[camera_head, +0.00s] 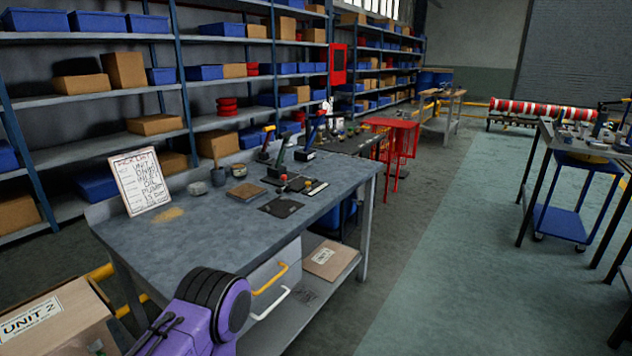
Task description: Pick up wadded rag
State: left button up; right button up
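No wadded rag can be made out for certain. A small grey lump (197,188) lies on the grey workbench (215,235), near its back edge and beside a small dark cup (218,177); it is too small to tell whether it is cloth. Neither of my grippers shows in the head view.
A pick list board (140,182) leans at the bench's back left. A brown square block (246,191), dark hand tools (279,152) and a dark mat (281,206) occupy its right half. The bench's front left is clear. A box marked UNIT 2 (55,320) stands at lower left.

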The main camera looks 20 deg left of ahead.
aim_at(196, 188)
jog(key=z, duration=0.75)
jog(key=i, duration=3.65)
jog(key=u, duration=4.55)
